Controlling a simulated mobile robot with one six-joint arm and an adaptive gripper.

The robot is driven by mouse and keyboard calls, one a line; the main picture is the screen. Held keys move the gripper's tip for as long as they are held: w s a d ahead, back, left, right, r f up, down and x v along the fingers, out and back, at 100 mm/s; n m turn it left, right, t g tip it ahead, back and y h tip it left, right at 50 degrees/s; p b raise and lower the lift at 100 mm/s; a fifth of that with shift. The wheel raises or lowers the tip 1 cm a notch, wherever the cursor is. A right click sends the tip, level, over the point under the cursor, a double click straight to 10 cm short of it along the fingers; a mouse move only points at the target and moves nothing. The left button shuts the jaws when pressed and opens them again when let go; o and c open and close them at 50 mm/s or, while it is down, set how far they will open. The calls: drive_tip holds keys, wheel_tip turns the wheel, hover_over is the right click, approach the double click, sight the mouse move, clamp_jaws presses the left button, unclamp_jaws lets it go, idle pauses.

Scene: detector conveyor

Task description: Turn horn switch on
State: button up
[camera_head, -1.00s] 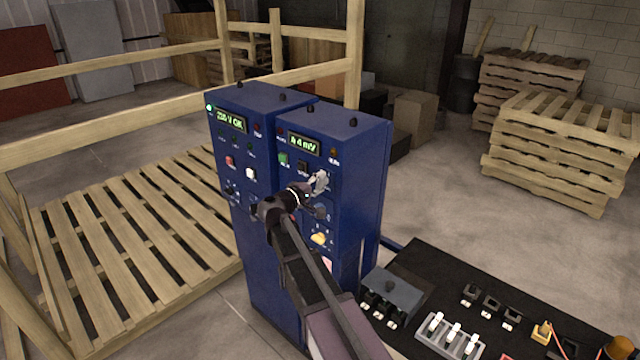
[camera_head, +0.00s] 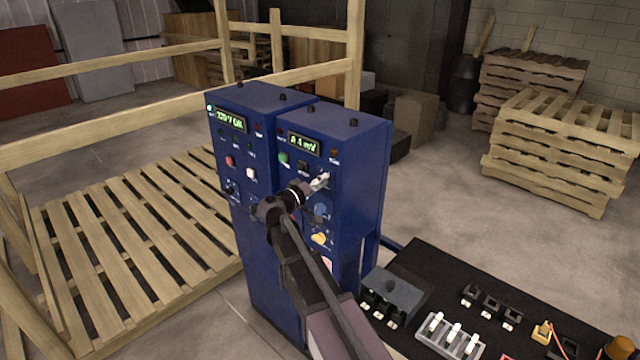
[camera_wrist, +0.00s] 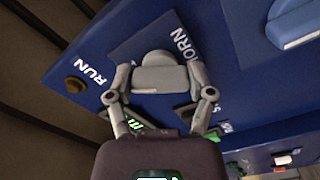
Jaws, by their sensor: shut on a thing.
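The horn switch (camera_wrist: 160,75) is a grey rotary knob on a blue plate lettered HORN, seen in the wrist view. My gripper (camera_wrist: 160,82) has one finger on each side of the knob and is shut on it. In the head view my gripper (camera_head: 318,184) reaches the upper right part of the right blue cabinet (camera_head: 350,200). There the fingers cover most of the knob, so its exact angle is hard to read.
A blue knob (camera_head: 320,208) and a yellow knob (camera_head: 319,239) sit below on the same panel. The left blue cabinet (camera_head: 262,290) stands alongside. A black table (camera_head: 430,265) with switches is at lower right. Wooden rails and a pallet (camera_head: 130,225) lie left.

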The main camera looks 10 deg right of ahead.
drive_tip(key=o, duration=1.1)
drive_tip(key=shift+a, duration=0.1)
drive_tip(key=v, duration=1.1)
drive_tip(key=shift+s+a, duration=0.25)
drive_tip(key=shift+a, duration=0.05)
